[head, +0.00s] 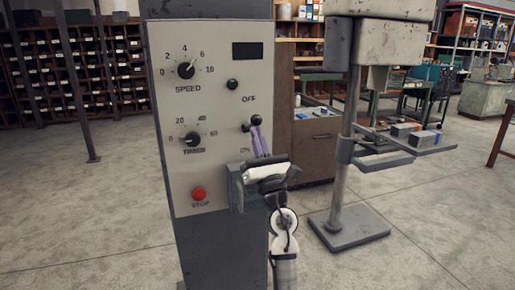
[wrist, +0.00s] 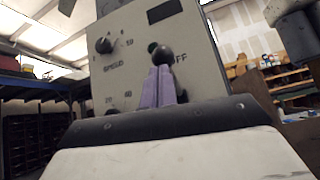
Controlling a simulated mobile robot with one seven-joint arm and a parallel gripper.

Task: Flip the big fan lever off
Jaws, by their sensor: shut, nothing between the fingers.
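The lever (head: 255,120) has a black ball knob and sits on the grey panel's right side, between the OFF label above and the ON label below. Its knob sticks out from the panel and looks slightly raised. I cannot tell exactly which position it is in. My gripper (head: 257,131) has purple fingers, closed together and pointing up, with the tips right below the knob. In the wrist view, the fingertips (wrist: 160,72) overlap the lower part of the knob (wrist: 163,56). Whether they touch it is unclear. The lever's stem is mostly hidden in the wrist view.
The panel (head: 220,140) also carries a speed dial (head: 186,70), a timer dial (head: 193,139), a green button (head: 232,84) and a red stop button (head: 198,194). A drill-press-like stand (head: 343,160) rises close by on the right. Open floor lies left.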

